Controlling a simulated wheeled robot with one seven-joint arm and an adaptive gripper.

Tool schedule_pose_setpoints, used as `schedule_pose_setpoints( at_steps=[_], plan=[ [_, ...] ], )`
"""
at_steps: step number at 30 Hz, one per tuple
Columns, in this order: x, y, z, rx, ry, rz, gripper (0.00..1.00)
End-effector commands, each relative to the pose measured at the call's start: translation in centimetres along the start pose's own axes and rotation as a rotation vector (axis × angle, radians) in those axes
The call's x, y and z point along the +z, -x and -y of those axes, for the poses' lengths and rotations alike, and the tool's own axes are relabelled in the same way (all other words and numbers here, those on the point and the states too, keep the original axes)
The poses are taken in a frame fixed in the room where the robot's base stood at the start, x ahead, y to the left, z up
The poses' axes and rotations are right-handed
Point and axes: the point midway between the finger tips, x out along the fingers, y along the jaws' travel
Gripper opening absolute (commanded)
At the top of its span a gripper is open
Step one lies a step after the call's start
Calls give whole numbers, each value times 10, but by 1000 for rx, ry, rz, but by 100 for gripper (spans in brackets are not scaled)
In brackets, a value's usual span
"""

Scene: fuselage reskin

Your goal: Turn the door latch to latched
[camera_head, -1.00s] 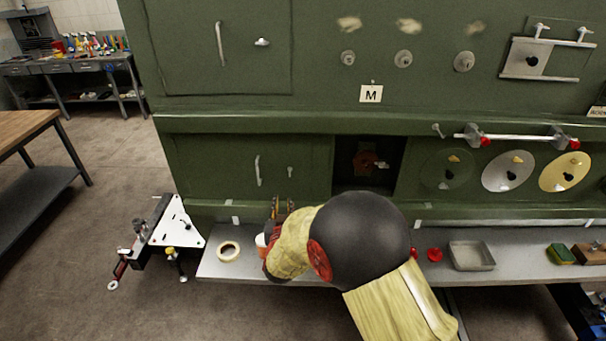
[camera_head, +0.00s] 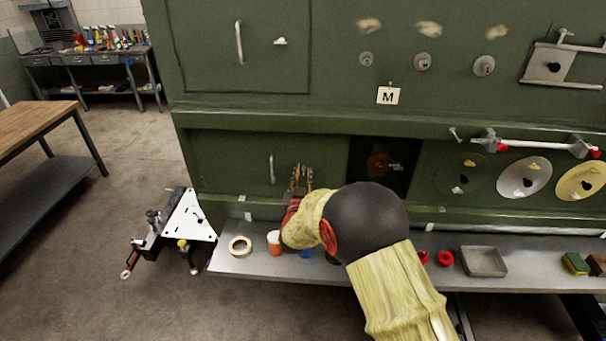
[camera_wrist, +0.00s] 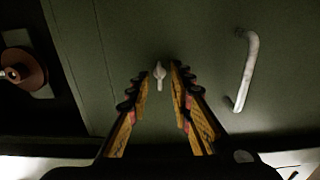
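The lower green door (camera_head: 230,160) has a white vertical handle (camera_head: 271,168), which also shows in the wrist view (camera_wrist: 246,70). Its small pale latch (camera_wrist: 159,74) shows in the wrist view, its lever running up and down the picture, roughly parallel to the handle. In the head view my gripper hides this latch. My gripper (camera_head: 301,170) is at the door, right of the handle. In the wrist view my gripper (camera_wrist: 158,70) is open, with one fingertip on each side of the latch and a gap on both sides. I see no contact.
An upper door has its own handle (camera_head: 239,43) and latch (camera_head: 281,41). A dark open recess (camera_head: 380,165) with a red-brown part is right of the lower door. Below, a grey shelf (camera_head: 235,263) holds a tape roll (camera_head: 240,246), an orange-and-white cup (camera_head: 274,243) and a tray (camera_head: 484,262).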

Motion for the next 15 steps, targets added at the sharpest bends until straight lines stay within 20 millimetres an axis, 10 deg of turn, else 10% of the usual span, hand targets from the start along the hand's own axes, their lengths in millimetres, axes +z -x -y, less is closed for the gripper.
schedule_pose_setpoints(
  at_steps=[15],
  plan=[
    [0,0,0,0,0,0,5]
  ],
)
